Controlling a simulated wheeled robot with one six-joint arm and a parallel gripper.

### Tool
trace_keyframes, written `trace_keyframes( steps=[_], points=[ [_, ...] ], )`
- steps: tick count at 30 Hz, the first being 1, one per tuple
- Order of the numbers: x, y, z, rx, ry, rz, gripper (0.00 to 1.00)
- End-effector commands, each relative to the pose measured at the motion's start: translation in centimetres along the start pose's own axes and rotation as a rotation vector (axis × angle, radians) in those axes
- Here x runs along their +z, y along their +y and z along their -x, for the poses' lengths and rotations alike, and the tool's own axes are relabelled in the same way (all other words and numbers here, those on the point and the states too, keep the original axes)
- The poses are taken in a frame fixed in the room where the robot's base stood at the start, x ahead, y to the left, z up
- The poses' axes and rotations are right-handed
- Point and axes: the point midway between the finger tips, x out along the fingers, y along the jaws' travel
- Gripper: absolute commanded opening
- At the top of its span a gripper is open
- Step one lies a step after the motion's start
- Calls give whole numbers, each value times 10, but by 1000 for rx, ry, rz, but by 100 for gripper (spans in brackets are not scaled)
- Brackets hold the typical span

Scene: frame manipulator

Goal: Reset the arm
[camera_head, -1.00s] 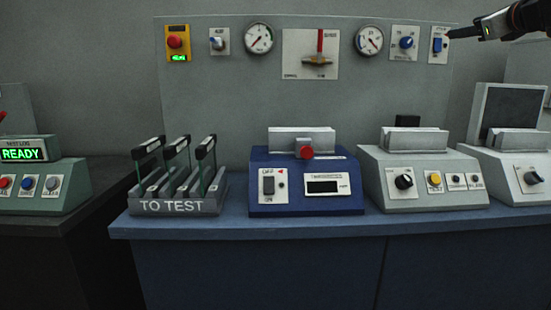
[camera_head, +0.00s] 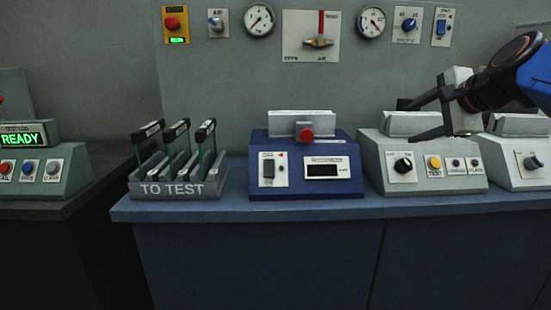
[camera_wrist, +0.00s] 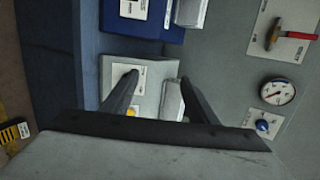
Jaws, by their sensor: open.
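My gripper (camera_head: 419,119) is at the right in the head view, in front of the grey test box (camera_head: 432,184) with a black knob and a yellow button. Its two black fingers are spread apart with nothing between them. In the wrist view the fingers of my gripper (camera_wrist: 156,84) also stand apart and empty, with the grey box (camera_wrist: 118,68) beyond them. The fingers hide part of the box's top and front. I cannot tell whether a finger touches the box.
A blue box (camera_head: 304,184) with a red knob stands left of the grey box on the blue bench (camera_head: 240,207). A TO TEST rack (camera_head: 178,191) holds upright frames. A green READY console (camera_head: 45,180) is far left. Gauges and switches line the back panel (camera_head: 220,85).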

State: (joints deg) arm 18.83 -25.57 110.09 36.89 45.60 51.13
Motion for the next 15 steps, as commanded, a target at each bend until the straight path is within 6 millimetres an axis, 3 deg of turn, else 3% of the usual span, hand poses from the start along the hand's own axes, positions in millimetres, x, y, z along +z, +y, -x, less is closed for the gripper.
trace_keyframes(
  steps=[1, 6, 15],
  points=[
    [14, 30, -1, 48, -12, 93, 53],
    [42, 132, -1, 208, -58, 434, 53],
    [66, 311, 18, 460, -216, 1049, 53]
  ],
)
